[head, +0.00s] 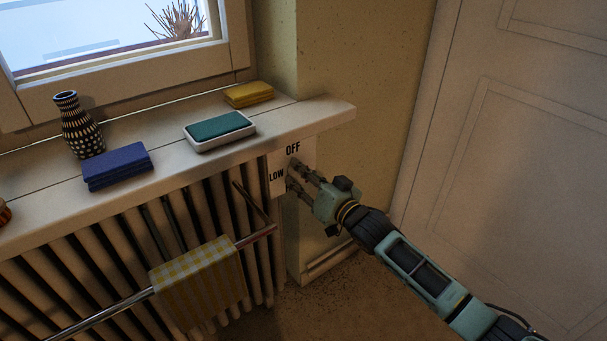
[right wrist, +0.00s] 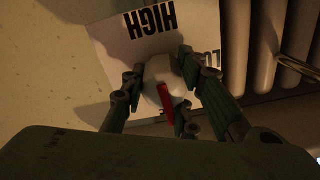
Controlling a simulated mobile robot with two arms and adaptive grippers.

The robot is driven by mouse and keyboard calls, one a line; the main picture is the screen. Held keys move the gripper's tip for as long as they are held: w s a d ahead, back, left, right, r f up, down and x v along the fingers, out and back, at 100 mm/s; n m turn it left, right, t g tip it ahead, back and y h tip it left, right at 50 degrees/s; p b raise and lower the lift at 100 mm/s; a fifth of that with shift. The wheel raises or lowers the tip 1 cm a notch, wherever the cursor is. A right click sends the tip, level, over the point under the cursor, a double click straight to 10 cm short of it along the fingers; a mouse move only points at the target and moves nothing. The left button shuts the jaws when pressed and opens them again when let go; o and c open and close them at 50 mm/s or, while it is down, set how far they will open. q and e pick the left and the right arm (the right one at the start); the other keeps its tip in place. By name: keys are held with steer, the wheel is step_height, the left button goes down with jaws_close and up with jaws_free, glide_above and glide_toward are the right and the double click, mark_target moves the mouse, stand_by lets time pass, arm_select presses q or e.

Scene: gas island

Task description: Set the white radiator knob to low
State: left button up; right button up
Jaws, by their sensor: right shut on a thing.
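The white radiator knob (right wrist: 154,72) sits on a white label plate (head: 308,155) at the radiator's right end, under the sill. In the head view my fingers largely hide the knob. OFF shows at the plate's top and LOW at its left. My right gripper (head: 291,173) is shut on the knob, with fingers on both sides in the right wrist view (right wrist: 160,85). There the plate is upside down, with HIGH at the top and part of LOW at right. The knob's red pointer (right wrist: 166,103) points down, away from HIGH. My left gripper is out of view.
The ribbed radiator (head: 145,245) has a rail with a yellow checked towel (head: 200,283). On the sill (head: 300,115) are a patterned vase (head: 78,125), a blue folded cloth (head: 118,165), a green-topped tray (head: 220,128) and a yellow cloth (head: 249,94). A door (head: 500,170) is at right.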

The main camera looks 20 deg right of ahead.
steer(key=shift+d+n+p, duration=0.15)
steer(key=shift+n+p, duration=0.25)
steer(key=shift+r+n+p, duration=0.1)
steer(key=shift+n+p, duration=0.2)
steer(key=shift+n, duration=0.1)
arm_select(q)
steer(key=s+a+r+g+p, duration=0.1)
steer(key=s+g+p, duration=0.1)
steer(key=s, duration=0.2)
arm_select(e)
steer(key=n, duration=0.2)
steer(key=shift+n, duration=0.3)
steer(key=n+p, duration=0.2)
steer(key=n, duration=0.4)
steer(key=shift+r, duration=0.2)
steer(key=n+p, duration=0.1)
steer(key=n, duration=0.2)
steer(key=shift+n, duration=1.3)
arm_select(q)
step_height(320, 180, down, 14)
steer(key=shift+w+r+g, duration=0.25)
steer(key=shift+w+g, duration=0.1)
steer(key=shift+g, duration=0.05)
arm_select(e)
steer(key=shift+r+n, duration=0.1)
steer(key=shift+n, duration=0.5)
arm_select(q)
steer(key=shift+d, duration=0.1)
arm_select(e)
steer(key=shift+r, duration=0.1)
